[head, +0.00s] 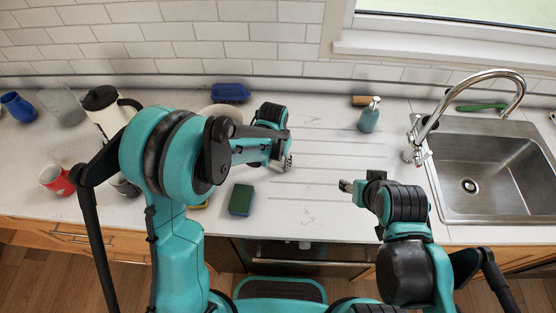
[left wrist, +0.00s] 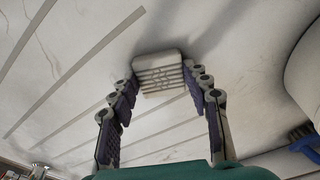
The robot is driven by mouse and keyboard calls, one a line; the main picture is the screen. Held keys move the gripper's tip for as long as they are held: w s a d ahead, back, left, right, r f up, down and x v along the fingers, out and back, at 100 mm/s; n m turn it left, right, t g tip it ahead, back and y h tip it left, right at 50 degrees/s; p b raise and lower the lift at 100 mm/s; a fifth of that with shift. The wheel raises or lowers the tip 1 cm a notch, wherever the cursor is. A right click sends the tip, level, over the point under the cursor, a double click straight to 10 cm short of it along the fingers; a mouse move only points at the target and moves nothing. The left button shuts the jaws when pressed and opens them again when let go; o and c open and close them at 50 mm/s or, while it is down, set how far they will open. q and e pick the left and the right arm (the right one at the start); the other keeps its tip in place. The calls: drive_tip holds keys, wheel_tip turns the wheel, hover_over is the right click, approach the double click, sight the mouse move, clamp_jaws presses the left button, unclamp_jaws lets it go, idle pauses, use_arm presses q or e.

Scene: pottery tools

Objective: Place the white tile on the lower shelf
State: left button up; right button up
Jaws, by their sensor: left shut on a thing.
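My left gripper (head: 286,162) is low over the grooved middle of the white counter. In the left wrist view, its fingers (left wrist: 163,88) are on both sides of a pale, ridged block (left wrist: 160,68) and are shut on it. This block may be the white tile, but I cannot tell for sure. In the head view the block is mostly hidden by the gripper. My right gripper (head: 346,186) is over the counter's front part, with nothing seen in it; its finger opening is unclear. No shelf can be made out.
A green sponge (head: 241,200) lies near the counter's front edge. A soap bottle (head: 369,115) stands at the back, left of the steel sink (head: 488,170). A blue brush (head: 230,92), a red cup (head: 57,180) and a white jug (head: 106,112) are at the left.

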sight(276, 167)
use_arm(q)
drive_tip(key=o, duration=1.3)
drive_tip(key=shift+r+p, duration=0.3)
drive_tip(key=shift+p, duration=0.1)
wheel_tip(276, 167, up, 12)
drive_tip(key=s+p, duration=0.1)
drive_tip(key=p, duration=0.1)
drive_tip(key=s+a+r+n+t, duration=0.2)
drive_tip(key=s+a+r+t, duration=0.1)
drive_tip(key=s+a, duration=0.4)
drive_tip(key=s+a+r+n+t, duration=0.2)
drive_tip(key=s+a+r, duration=0.2)
drive_tip(key=s+a, duration=0.3)
drive_tip(key=shift+s+a+r+t, duration=0.25)
drive_tip(key=shift+s+t, duration=0.15)
drive_tip(key=shift+s, duration=0.55)
drive_tip(key=shift+o, duration=0.5)
drive_tip(key=shift+s+a+f+y, duration=0.1)
drive_tip(key=shift+s+a+y, duration=0.1)
drive_tip(key=shift+y, duration=0.1)
drive_tip(key=shift+f, duration=0.1)
